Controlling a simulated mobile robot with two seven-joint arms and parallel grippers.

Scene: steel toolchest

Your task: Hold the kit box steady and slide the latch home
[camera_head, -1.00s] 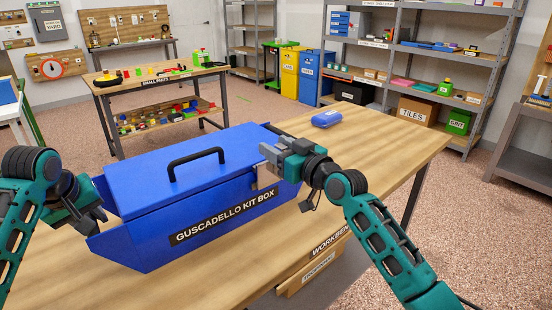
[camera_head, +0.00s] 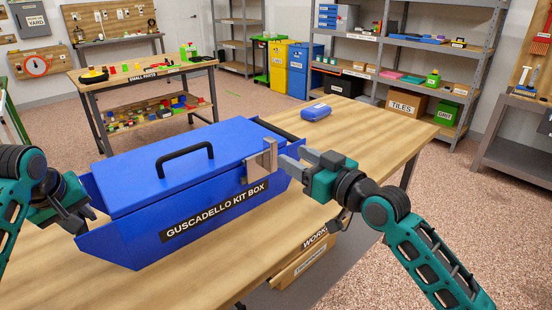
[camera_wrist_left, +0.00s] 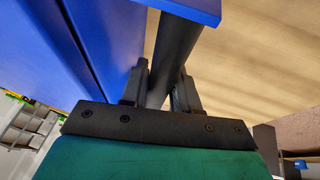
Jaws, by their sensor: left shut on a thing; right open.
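The blue kit box (camera_head: 140,235) stands on the workbench with its lid down and a black handle (camera_head: 184,158) on top. A metal latch (camera_head: 262,163) sits on its front near the right end; I cannot tell how far it is slid. My left gripper (camera_head: 84,216) is at the box's left end. In the left wrist view its fingers (camera_wrist_left: 163,85) are shut on a dark end bar (camera_wrist_left: 176,55) of the box. My right gripper (camera_head: 288,160) is open and empty, its fingertips just right of the latch, apparently apart from it.
A small blue case (camera_head: 316,112) lies on the wooden workbench (camera_head: 370,135) behind the box. The bench top right of the box is clear. A small-parts table (camera_head: 150,74) and shelves (camera_head: 440,52) stand further back.

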